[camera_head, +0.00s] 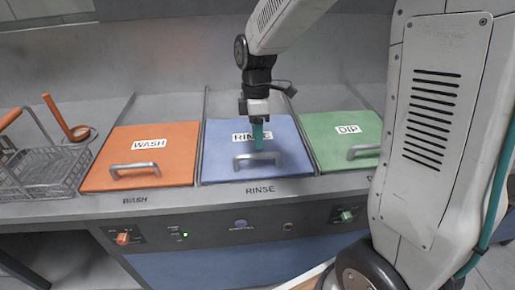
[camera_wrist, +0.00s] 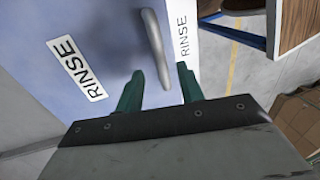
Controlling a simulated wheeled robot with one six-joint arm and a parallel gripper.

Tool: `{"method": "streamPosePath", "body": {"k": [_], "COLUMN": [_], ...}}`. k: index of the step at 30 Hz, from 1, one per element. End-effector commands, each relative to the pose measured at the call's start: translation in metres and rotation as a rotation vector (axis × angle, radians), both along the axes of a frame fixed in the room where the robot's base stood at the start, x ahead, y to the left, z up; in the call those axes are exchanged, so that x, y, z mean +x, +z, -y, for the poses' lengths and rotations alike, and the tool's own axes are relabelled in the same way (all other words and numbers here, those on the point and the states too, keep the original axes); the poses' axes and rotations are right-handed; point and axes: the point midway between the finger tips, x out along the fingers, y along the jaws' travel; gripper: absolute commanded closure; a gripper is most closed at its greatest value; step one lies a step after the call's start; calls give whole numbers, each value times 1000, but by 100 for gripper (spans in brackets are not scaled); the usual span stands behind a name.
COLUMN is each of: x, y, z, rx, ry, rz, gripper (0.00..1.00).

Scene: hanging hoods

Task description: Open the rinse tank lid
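The rinse tank lid (camera_head: 228,166) is blue, lies flat and closed in the middle of the counter, and has a RINSE label. Its metal bar handle (camera_head: 258,158) runs along the front of the lid; the handle also shows in the wrist view (camera_wrist: 156,48). My gripper (camera_head: 258,144) is above the lid, pointing down near the handle. I cannot tell the exact height above the handle.
An orange WASH lid (camera_head: 145,172) is closed at left and a green DIP lid (camera_head: 335,130) is closed at right, partly hidden by my arm. A control panel (camera_head: 215,228) runs below the counter edge.

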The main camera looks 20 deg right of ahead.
Motion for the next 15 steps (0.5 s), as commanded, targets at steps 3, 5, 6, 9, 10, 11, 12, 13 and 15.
{"method": "streamPosePath", "body": {"k": [3, 5, 6, 9, 10, 11, 12, 13, 15], "x": [-5, -6, -7, -8, -8, -8, -8, -8, -8], "y": [-20, -28, -32, -40, -41, -42, -42, -43, -43], "z": [-1, -2, -2, -3, -3, -3, -3, -3, -3], "rx": [0, 0, 0, -1, 0, 0, 0, 0, 0], "ry": [0, 0, 0, -1, -1, -1, -1, -1, -1], "rz": [-3, -2, -3, -1, 0, 0, 0, 0, 1], "gripper": [62, 62, 62, 62, 62, 62, 62, 62, 62]}}
